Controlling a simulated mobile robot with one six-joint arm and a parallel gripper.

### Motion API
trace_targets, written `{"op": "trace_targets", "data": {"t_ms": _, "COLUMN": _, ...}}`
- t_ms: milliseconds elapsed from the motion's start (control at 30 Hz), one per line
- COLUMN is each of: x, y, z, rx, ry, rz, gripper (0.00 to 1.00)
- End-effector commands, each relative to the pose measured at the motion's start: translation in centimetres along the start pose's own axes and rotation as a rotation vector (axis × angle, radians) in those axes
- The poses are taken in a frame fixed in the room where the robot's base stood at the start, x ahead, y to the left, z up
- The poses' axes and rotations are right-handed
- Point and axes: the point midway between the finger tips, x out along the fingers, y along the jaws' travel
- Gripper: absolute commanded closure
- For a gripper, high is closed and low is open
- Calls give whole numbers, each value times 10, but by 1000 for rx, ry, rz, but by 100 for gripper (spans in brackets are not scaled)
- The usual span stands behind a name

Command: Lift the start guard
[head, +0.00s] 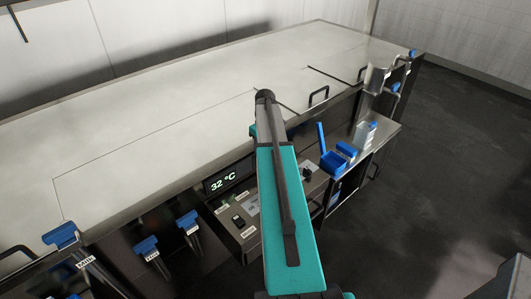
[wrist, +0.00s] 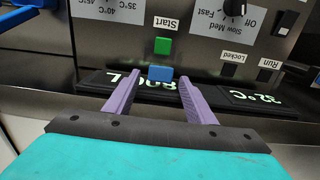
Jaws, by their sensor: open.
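The control panel (wrist: 205,60) fills the far part of the wrist view, upside down. A green button (wrist: 162,46) sits by the label reading "Start". A small blue block (wrist: 160,73) is just nearer to me than the button and may be the start guard's tab; I cannot make out a cover over the button. My gripper (wrist: 159,79) is open, its two purple fingers pointing at the panel. The blue block shows between the fingertips, apart from both; I cannot tell how deep it lies. In the head view my arm hides the gripper and the start button.
A black dial (wrist: 235,8) and the labels "Run" and "Locked" lie right of the button. Lit displays (wrist: 262,98) run below. In the head view, a blue scoop (head: 333,160) and containers (head: 363,133) stand on a side shelf (head: 386,132). The steel top (head: 170,120) is clear.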

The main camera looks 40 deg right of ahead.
Motion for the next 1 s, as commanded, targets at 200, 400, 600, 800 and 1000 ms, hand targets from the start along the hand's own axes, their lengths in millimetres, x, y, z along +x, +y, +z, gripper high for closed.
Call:
{"op": "trace_targets", "data": {"t_ms": 200, "x": -17, "y": 0, "z": 0, "rx": 0, "ry": 2, "rz": 1, "gripper": 50}}
{"op": "trace_targets", "data": {"t_ms": 400, "x": -39, "y": 0, "z": 0, "rx": 0, "ry": 2, "rz": 1, "gripper": 50}}
{"op": "trace_targets", "data": {"t_ms": 600, "x": -60, "y": 1, "z": 0, "rx": 0, "ry": 2, "rz": 1, "gripper": 50}}
{"op": "trace_targets", "data": {"t_ms": 800, "x": -82, "y": 1, "z": 0, "rx": 0, "ry": 2, "rz": 1, "gripper": 50}}
{"op": "trace_targets", "data": {"t_ms": 1000, "x": -104, "y": 1, "z": 0, "rx": 1, "ry": 1, "rz": 1, "gripper": 50}}
